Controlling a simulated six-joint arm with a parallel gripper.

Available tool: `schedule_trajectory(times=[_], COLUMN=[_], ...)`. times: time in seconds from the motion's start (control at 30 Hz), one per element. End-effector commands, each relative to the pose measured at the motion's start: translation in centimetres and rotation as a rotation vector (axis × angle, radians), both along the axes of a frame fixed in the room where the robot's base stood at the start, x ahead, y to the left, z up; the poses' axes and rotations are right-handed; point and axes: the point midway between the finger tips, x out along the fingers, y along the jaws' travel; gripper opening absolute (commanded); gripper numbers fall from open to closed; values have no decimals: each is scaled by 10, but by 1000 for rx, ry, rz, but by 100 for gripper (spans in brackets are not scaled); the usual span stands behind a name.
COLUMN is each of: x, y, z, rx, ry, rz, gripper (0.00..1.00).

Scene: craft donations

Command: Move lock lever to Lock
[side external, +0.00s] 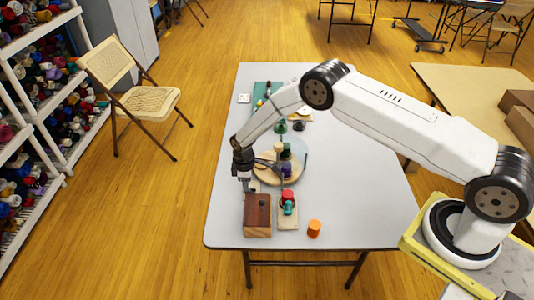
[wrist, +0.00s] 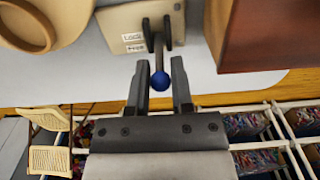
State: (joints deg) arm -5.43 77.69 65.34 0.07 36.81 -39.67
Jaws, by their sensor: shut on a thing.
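The lock lever is a grey rod with a blue ball knob (wrist: 160,81), rising from a pale plate (wrist: 118,24) in the wrist view. Two small labels on the plate's left side appear to read Lock, farther up, and Free, below it. My gripper (wrist: 159,66) is shut on the lever, with one finger on each side of the rod and knob. The lever's exact angle between the labels is hard to tell. In the side view my gripper (side external: 244,181) is low over the table's left part, and hides most of the plate and lever.
A reddish-brown wooden box (side external: 257,217) stands close by, in front of my gripper. A round wooden tray (side external: 268,177) with bottles is behind. A red-topped green item (side external: 288,205) and an orange cylinder (side external: 314,229) are to the right. The grey table's (side external: 360,190) right part is clear.

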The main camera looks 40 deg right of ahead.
Motion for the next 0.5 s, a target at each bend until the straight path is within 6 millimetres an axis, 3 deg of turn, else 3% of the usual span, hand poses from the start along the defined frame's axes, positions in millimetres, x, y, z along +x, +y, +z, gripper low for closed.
schedule_trajectory(times=[0.5], x=[-6], y=[-7], z=[1], rx=[-3], ry=[6], rz=[-1], gripper=[0])
